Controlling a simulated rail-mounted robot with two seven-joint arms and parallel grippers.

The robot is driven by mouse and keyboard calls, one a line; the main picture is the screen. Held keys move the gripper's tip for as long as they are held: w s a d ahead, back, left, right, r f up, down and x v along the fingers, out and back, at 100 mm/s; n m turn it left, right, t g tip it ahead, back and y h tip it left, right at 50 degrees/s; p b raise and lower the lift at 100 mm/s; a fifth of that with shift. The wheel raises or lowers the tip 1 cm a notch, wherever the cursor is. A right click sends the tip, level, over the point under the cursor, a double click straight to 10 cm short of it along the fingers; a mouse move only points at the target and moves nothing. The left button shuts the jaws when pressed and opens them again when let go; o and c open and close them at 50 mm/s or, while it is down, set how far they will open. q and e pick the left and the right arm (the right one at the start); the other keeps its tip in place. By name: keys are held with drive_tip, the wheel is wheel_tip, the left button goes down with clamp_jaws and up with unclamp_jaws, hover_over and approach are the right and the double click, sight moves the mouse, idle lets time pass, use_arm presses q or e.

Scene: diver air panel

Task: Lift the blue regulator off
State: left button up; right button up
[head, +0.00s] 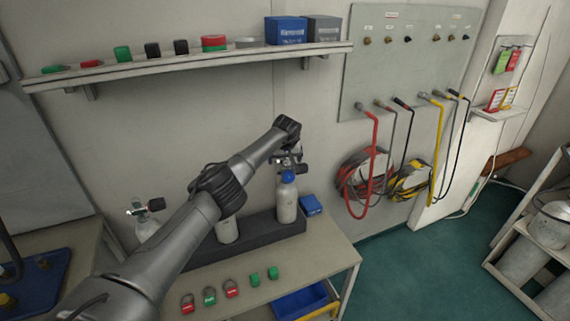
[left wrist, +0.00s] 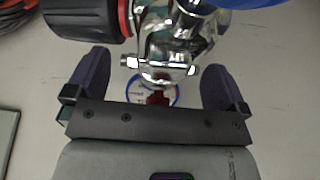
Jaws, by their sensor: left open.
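A pale cylinder (head: 287,203) with a blue top (head: 288,177) stands at the right end of a dark rack (head: 262,232) on the bench. Chrome valve fittings sit above the blue top, partly hidden by my left gripper (head: 291,150). In the left wrist view, my left gripper (left wrist: 155,88) is open, its fingers on either side of the chrome fitting (left wrist: 168,45) and apart from it. A black knob (left wrist: 85,15) with a red ring is at upper left. A white disc with a blue rim (left wrist: 174,93) shows between the fingers, partly covered. I cannot tell which part is the blue regulator.
Other cylinders (head: 227,231) stand to the left, partly behind my arm. A blue box (head: 311,204) is right of the rack. Red and green tagged items (head: 231,289) lie along the bench front. A shelf (head: 190,67) runs above; hoses (head: 372,165) hang at right.

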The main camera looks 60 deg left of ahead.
use_arm(q)
drive_tip(key=shift+r, duration=0.1)
drive_tip(key=c, duration=1.3)
